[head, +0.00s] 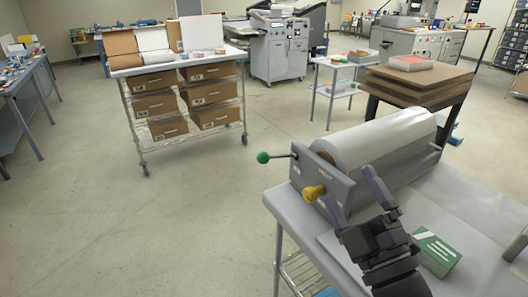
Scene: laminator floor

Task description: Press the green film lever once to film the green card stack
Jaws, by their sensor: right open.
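The green film lever (263,157) is a round green knob on a thin rod. It sticks out to the left from the side plate of the laminator (333,180), which carries a large white film roll (375,140). The green card stack (437,252) lies on the grey table to the right of my right gripper. My right gripper (354,193) is open, with nothing seen between its purple fingers. It is in front of the laminator, right of and nearer than the green knob. My left gripper is not in view.
A yellow knob (315,192) projects from the laminator's side plate, close to my right gripper's left finger. The grey table (470,215) holds the laminator. A wire cart (190,66) with several brown boxes stands at the back left. The floor (150,220) left of the table is clear.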

